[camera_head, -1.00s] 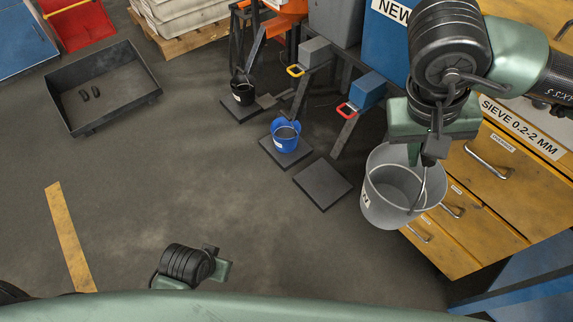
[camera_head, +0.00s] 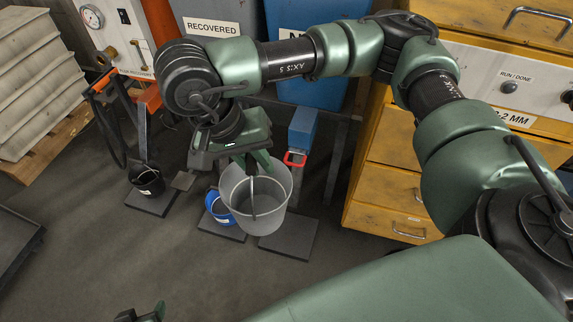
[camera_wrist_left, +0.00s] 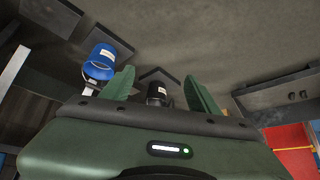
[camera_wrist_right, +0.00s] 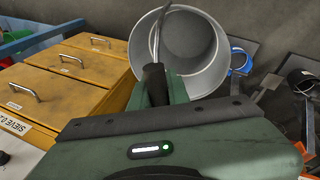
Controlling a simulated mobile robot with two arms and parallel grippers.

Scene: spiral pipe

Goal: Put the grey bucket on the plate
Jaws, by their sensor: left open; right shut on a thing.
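The grey bucket (camera_head: 276,218) hangs by its handle from my right gripper (camera_head: 252,164), which is shut on the handle. In the right wrist view the bucket (camera_wrist_right: 195,75) sits just beyond the fingers (camera_wrist_right: 158,88). In the head view the bucket overlaps the left and far part of the empty dark plate (camera_head: 292,240). I cannot tell the gap between bucket and plate. The empty plate shows in the left wrist view (camera_wrist_left: 55,15). My left gripper (camera_wrist_left: 160,88) is open and empty; only part of it (camera_head: 140,315) shows at the bottom of the head view.
A blue bucket (camera_head: 214,204) stands on a plate left of the empty one, close to the grey bucket. A black bucket (camera_head: 146,180) stands further left. Yellow drawers (camera_head: 392,185) are on the right. A red-handled stand (camera_head: 296,158) is behind. Floor in front is clear.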

